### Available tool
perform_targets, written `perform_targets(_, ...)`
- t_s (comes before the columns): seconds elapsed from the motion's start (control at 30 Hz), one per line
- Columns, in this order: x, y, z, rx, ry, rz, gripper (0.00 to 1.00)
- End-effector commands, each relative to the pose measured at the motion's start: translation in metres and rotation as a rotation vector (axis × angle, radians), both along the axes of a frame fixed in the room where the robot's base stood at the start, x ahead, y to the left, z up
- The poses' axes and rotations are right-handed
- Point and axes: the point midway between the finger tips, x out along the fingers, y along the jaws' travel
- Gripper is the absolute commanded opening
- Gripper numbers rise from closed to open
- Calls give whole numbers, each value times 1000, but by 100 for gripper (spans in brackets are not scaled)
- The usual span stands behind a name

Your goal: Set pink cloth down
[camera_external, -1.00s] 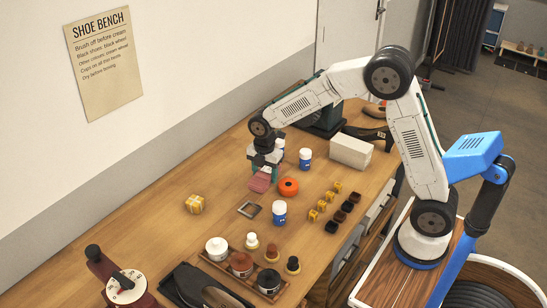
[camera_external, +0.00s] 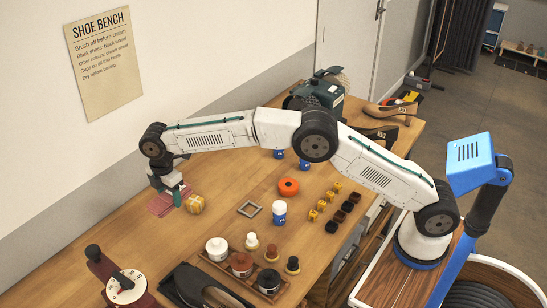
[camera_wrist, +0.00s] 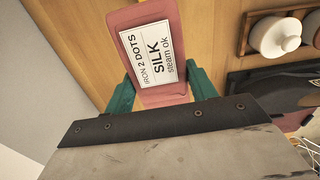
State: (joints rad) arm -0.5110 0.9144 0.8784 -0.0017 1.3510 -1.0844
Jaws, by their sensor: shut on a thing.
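The pink cloth (camera_external: 158,206) is in my gripper (camera_external: 172,194) over the left part of the wooden bench, near the wall. In the wrist view the pink cloth (camera_wrist: 122,20) sits between the green fingertips of my gripper (camera_wrist: 160,92), which are shut on it. A white label on it reads "SILK". It hangs low over the bench top; I cannot tell whether it touches the wood.
A yellow wrapped block (camera_external: 195,204) is close at the right of my gripper. A square frame (camera_external: 250,209), an orange disc (camera_external: 288,187) and a white-and-blue jar (camera_external: 279,212) are farther right. A tray of jars (camera_external: 215,262) is in front.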

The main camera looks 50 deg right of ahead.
Motion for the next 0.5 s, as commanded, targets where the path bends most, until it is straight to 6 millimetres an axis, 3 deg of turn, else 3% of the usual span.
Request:
perform_targets(0.03, -1, 19, 0, 1, -2, -1, 33)
perform_targets(0.1, -3, 37, 2, 1, -2, -10, 33)
perform_targets(0.2, -6, 54, 3, 1, -2, -19, 33)
perform_targets(0.33, -8, 64, -4, 0, -1, -24, 33)
perform_targets(0.5, -8, 64, -32, -1, 1, -26, 33)
